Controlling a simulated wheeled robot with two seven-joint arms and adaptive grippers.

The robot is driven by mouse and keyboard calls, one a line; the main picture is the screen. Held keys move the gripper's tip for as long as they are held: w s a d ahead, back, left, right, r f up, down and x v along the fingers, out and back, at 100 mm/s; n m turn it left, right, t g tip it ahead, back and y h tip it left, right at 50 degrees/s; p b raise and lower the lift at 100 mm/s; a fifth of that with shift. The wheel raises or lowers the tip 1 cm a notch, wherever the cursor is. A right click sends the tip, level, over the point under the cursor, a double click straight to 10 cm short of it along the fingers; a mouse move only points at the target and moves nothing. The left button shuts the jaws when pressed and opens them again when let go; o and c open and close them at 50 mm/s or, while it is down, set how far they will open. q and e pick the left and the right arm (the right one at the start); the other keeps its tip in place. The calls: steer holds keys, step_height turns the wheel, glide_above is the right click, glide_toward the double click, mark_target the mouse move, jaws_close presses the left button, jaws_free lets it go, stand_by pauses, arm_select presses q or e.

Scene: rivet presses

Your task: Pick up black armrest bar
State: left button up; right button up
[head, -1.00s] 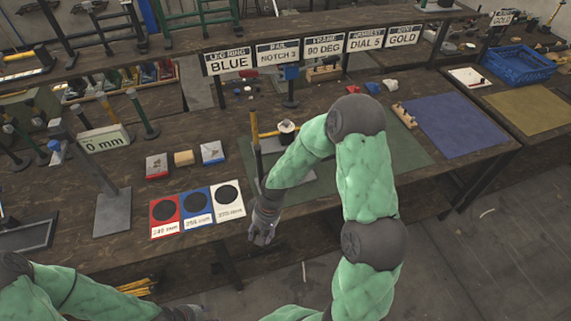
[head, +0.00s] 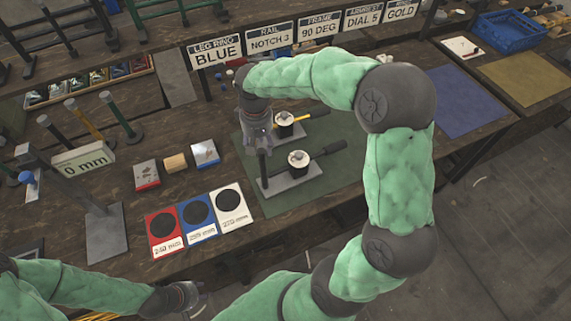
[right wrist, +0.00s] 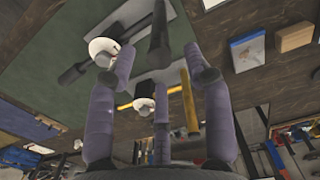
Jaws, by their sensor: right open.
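A black upright bar (head: 262,166), likely the armrest bar, stands at the left end of the near rivet press (head: 294,182) on the green mat. My right gripper (head: 259,147) is open, pointing down just above this bar and partly hiding its upper part. In the right wrist view the black bar (right wrist: 158,38) lies ahead between the spread fingers of my right gripper (right wrist: 157,76). A yellow upright bar (right wrist: 190,103) shows near the right-hand finger. Contact cannot be told. My left gripper (head: 184,297) is low at the left; its jaws are unclear.
The near press has a black lever (head: 326,151); the far press has a yellow lever (head: 306,117). Red, blue and white cards (head: 199,213) lie left of the green mat (head: 325,183). A 0 mm gauge stand (head: 104,230) and sign boards (head: 270,38) stand nearby.

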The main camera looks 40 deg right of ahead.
mark_target(262, 153)
steer(key=f, duration=0.1)
steer(key=s+f, duration=0.1)
steer(key=f, duration=0.1)
steer(key=shift+f+b, duration=0.3)
steer(key=shift+b, duration=0.05)
steer(key=shift+w+f, duration=0.25)
steer(key=shift+f, duration=0.75)
steer(key=f, duration=0.2)
steer(key=f+b, duration=0.1)
steer(key=f, duration=0.1)
steer(key=shift+w, duration=0.2)
arm_select(q)
steer(key=shift+s+f, duration=0.15)
steer(key=shift+f, duration=0.35)
steer(key=shift+s+f, duration=0.15)
steer(key=shift+f, duration=0.35)
arm_select(e)
steer(key=shift+r, duration=0.1)
jaws_close()
